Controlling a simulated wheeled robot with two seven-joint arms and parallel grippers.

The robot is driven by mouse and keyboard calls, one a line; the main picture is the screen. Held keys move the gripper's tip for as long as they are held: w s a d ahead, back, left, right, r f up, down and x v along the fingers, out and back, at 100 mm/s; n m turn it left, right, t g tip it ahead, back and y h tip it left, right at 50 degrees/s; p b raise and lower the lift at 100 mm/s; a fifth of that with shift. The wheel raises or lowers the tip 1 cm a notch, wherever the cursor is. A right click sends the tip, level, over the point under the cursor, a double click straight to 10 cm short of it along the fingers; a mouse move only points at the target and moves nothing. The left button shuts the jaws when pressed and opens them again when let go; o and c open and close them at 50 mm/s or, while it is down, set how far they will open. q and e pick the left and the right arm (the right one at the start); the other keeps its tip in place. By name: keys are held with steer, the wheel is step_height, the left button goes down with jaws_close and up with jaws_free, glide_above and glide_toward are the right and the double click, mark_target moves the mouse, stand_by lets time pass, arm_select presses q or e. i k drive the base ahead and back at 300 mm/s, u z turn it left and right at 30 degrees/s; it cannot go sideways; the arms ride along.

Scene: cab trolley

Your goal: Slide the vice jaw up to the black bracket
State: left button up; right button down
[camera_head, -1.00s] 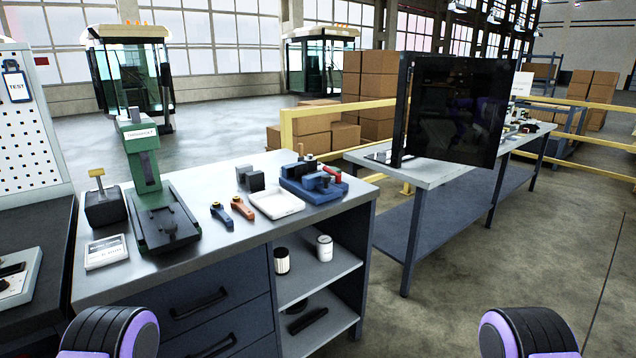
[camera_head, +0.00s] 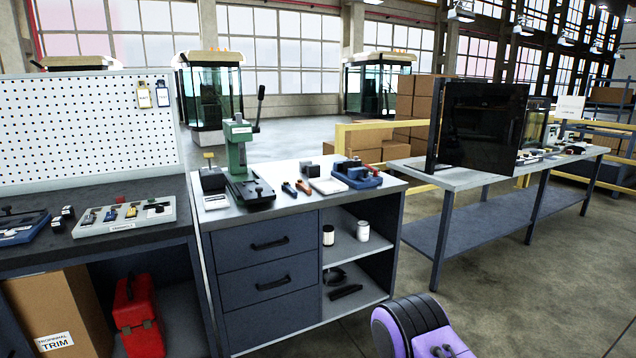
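A blue vice (camera_head: 357,178) sits on the grey workbench top, near its right end. It has dark jaws and a red part at its right side. The gap between its jaws is too small to make out. A small black block (camera_head: 313,169) stands left of the vice, apart from it, and may be the black bracket; I cannot tell for sure. A second blue fixture (camera_head: 22,228) with dark parts lies on the dark bench at the far left. Neither of my grippers shows; only a purple and black part of my arm is at the bottom.
The workbench (camera_head: 290,205) also holds a green press (camera_head: 238,160), a white tray (camera_head: 328,186) and two small handled tools (camera_head: 296,187). A grey parts tray (camera_head: 125,219) lies on the left bench. A dark screen panel (camera_head: 482,125) stands on the right table. Floor at right is clear.

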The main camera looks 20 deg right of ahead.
mark_target(360, 173)
steer(key=z, duration=0.55)
steer(key=i, duration=0.45)
steer(key=z, duration=0.7)
steer(key=i, duration=0.95)
steer(key=u, duration=0.6)
steer(key=i, duration=0.65)
steer(key=u, duration=0.65)
